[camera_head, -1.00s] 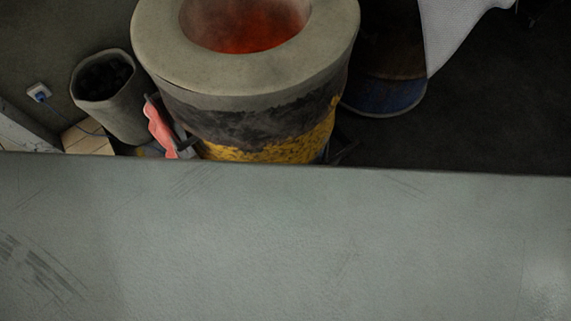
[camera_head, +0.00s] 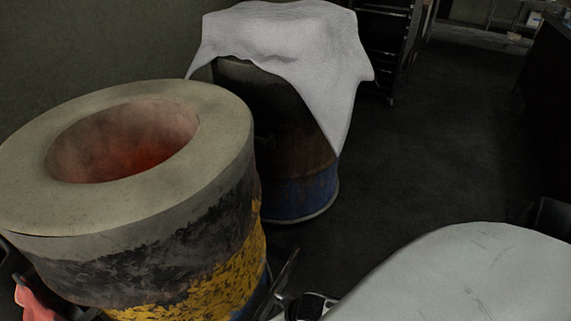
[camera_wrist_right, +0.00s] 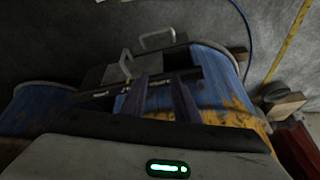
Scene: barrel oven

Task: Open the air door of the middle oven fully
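A barrel oven (camera_head: 150,225) with a thick grey rim, a red-glowing mouth and black and yellow sides fills the left of the head view. In the right wrist view, a blue and yellow barrel (camera_wrist_right: 225,85) carries a dark metal fitting (camera_wrist_right: 180,58) with light bent handles (camera_wrist_right: 157,40). This looks like the air door area; how far the door is open I cannot tell. My right gripper (camera_wrist_right: 160,88) has its two dark fingers apart in front of this fitting. I cannot tell if they touch it. My left gripper is not in view.
A second barrel (camera_head: 300,185), brown and blue, stands behind and right, draped with a white cloth (camera_head: 285,35). A dark rack (camera_head: 385,45) stands at the back. Dark floor (camera_head: 420,150) is free on the right. A blue hose (camera_wrist_right: 247,25) shows in the wrist view.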

